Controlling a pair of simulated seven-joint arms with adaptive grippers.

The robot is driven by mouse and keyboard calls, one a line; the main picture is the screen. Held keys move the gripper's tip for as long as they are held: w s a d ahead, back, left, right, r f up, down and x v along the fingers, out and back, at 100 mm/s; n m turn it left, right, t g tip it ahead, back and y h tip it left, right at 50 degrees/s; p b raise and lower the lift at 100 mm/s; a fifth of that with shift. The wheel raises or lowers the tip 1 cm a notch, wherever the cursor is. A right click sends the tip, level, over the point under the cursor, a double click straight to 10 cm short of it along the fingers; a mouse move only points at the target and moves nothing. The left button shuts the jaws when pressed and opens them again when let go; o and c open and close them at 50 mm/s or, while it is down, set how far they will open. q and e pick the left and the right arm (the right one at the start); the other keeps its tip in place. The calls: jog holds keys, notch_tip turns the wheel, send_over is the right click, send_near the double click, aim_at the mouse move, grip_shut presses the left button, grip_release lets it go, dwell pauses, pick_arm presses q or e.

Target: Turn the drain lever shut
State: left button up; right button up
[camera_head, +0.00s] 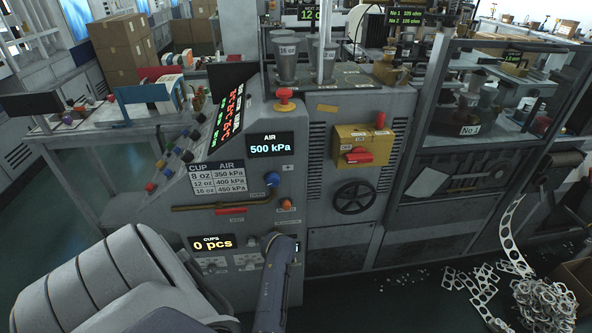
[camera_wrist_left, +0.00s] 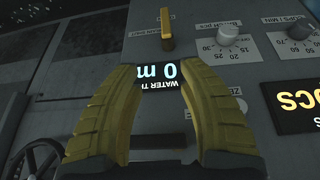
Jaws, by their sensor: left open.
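A lit water display (camera_wrist_left: 160,76) shows between the fingers, partly covered. In the head view my left arm reaches the lower panel and hides the lever and fingers. My right gripper is not in view.
Knobs (camera_wrist_left: 228,35) and a cups display (camera_wrist_left: 295,105) sit right of the fingers in the wrist view. In the head view, a black handwheel (camera_head: 355,197), a brass pipe (camera_head: 215,204) and a blue knob (camera_head: 272,179) stand out from the machine.

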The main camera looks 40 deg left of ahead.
pick_arm(q)
jog(key=shift+g, duration=0.4)
jog(key=x, duration=0.5)
jog(key=s+x, duration=0.1)
jog(key=x, duration=1.1)
jog(key=shift+s+d+f, duration=0.15)
jog(key=shift+d+f, duration=0.15)
jog(key=shift+f, duration=0.2)
jog(key=shift+c, duration=0.2)
grip_shut()
